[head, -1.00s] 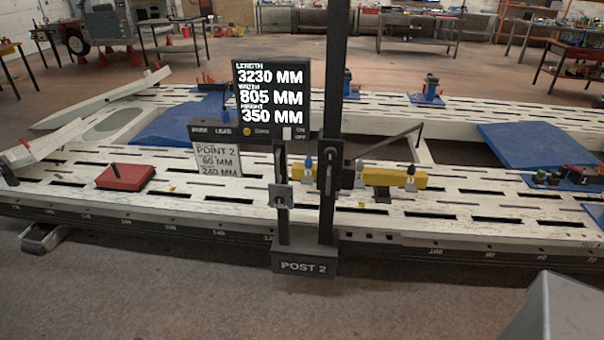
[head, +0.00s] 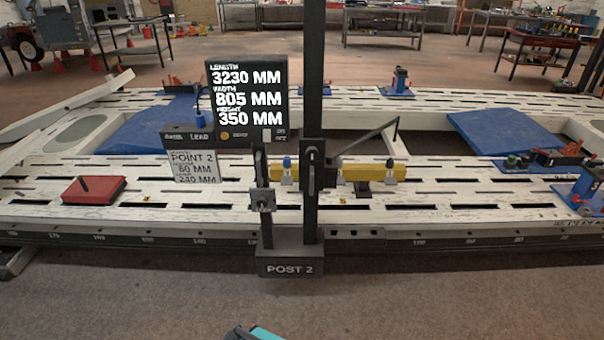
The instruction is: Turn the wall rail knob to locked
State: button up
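Post 2 (head: 290,266) stands upright at the near edge of the white slotted bench. A dark block with a short upright handle (head: 312,170) sits on its tall column, and a smaller grey block with a round knob-like part (head: 262,200) sits on the shorter column to the left. I cannot tell which is the wall rail knob, and no locked marking is readable. A dark and teal piece (head: 254,334), apparently part of my gripper, just enters at the bottom edge, well short of the post. Its fingers are not visible.
A lit display (head: 247,95) and a control panel (head: 225,137) stand left of the post. A yellow bar (head: 375,172) extends right behind it. A red block (head: 93,190) lies on the bench (head: 150,215). The floor in front is clear.

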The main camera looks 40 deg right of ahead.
aim_at(262, 202)
jog(key=z, duration=0.95)
jog(key=k, duration=0.95)
jog(key=i, duration=0.7)
jog(key=z, duration=0.05)
